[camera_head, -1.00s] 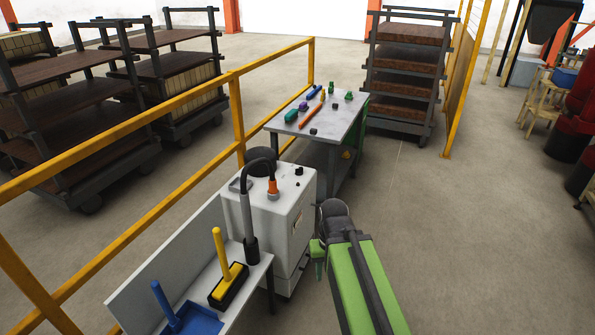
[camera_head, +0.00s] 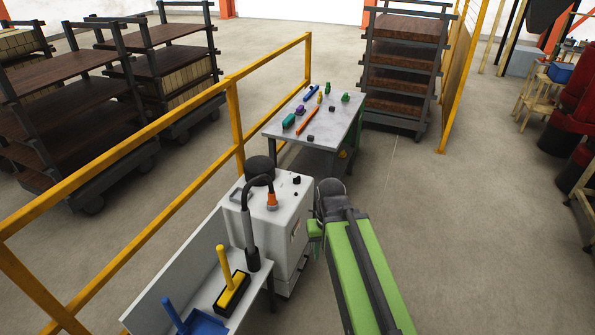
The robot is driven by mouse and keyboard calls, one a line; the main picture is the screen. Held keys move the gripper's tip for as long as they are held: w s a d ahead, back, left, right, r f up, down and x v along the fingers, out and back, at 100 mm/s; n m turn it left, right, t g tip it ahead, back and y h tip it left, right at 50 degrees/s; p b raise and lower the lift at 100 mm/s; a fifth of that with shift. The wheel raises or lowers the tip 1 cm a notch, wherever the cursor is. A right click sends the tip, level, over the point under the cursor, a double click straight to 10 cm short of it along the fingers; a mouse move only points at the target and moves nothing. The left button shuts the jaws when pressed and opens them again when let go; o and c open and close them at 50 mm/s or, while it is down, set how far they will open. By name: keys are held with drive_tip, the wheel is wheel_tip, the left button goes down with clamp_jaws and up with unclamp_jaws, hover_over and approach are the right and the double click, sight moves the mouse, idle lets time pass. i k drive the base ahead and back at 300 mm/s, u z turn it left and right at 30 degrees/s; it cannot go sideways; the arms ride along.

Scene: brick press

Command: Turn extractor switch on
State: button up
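The extractor (camera_head: 260,224) is a white box on the floor in the middle of the head view, with a black hose and orange fitting on top. Two small black controls sit on its top face: one near the back right edge (camera_head: 296,180) and one in front of it (camera_head: 294,196). I cannot tell which is the switch or how it is set. My green arm reaches up from the bottom right. Its dark end, with my gripper (camera_head: 330,193), is just right of the extractor's top. The fingers cannot be made out, and contact cannot be told.
A grey bench (camera_head: 226,287) with a yellow-handled brush (camera_head: 230,281) and a blue dustpan (camera_head: 202,323) stands in front. A tool table (camera_head: 285,127) is behind the extractor. A yellow railing (camera_head: 236,120) runs along the left. The floor to the right is open.

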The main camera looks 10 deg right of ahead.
sight(296, 180)
drive_tip(key=u, duration=0.45)
drive_tip(key=i, duration=1.9)
drive_tip(key=u, duration=0.5)
